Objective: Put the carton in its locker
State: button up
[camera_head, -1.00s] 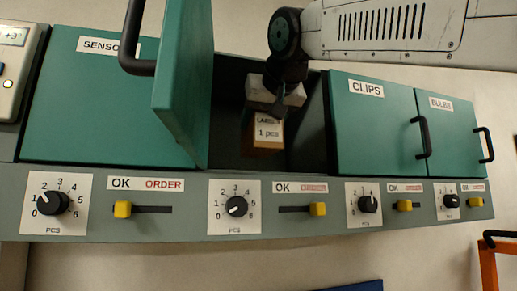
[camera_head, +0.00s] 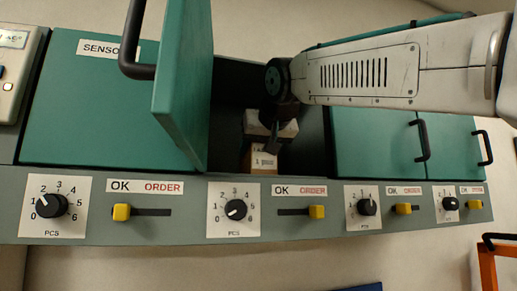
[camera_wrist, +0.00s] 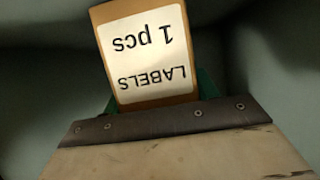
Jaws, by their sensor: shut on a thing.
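The carton (camera_head: 262,161) is a small brown box with a white label. In the wrist view its label reads "LABELS 1 pcs" (camera_wrist: 146,47), upside down. My gripper (camera_head: 268,138) is shut on the carton, inside the open locker (camera_head: 227,125), the second from the left. The locker's green door (camera_head: 184,75) stands open on the left. The carton is low in the locker near its front edge; I cannot tell whether it touches the floor. My gripper hides part of it.
Closed lockers stand on both sides, SENSORS (camera_head: 110,110) on the left and two on the right (camera_head: 370,145). A front panel carries dials (camera_head: 236,209) and yellow sliders (camera_head: 316,211). An orange frame (camera_head: 489,268) stands at lower right.

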jog(key=shift+f, duration=0.1)
jog(key=o, duration=1.1)
jog(key=shift+o, duration=0.2)
jog(key=v, duration=1.2)
